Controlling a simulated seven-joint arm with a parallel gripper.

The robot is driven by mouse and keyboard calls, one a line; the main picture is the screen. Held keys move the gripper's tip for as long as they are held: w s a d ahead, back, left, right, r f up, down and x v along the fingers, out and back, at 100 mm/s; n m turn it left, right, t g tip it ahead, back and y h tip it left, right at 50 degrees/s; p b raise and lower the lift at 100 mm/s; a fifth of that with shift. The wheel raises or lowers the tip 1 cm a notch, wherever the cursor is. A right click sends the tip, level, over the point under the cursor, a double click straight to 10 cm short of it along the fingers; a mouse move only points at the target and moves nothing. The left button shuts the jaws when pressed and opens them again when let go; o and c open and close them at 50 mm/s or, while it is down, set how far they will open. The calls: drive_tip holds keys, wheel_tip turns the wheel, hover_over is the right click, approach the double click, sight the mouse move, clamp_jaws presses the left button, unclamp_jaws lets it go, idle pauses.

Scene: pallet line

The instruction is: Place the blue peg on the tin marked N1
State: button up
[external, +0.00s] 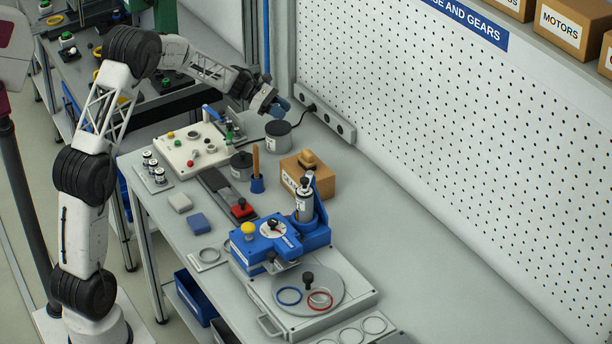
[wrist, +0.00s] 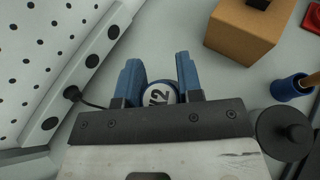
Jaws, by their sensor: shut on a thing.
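A white face marked with a character and a "2" shows between the fingers. I cannot read N1 on either tin.
A cardboard box (external: 318,180) and a blue cup with a wooden handle (external: 257,184) stand nearby. A power strip (external: 330,122) runs along the pegboard behind. A pale control panel (external: 186,150) is at left. The table's right part along the pegboard is clear.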

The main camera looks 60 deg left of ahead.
sight(284, 128)
drive_tip(key=shift+w+a, duration=0.15)
drive_tip(key=shift+w, duration=0.35)
drive_tip(key=shift+f, duration=0.1)
drive_tip(key=shift+f, duration=1.7)
drive_tip(key=shift+f, duration=0.15)
drive_tip(key=o, duration=0.9)
drive_tip(key=v, duration=1.2)
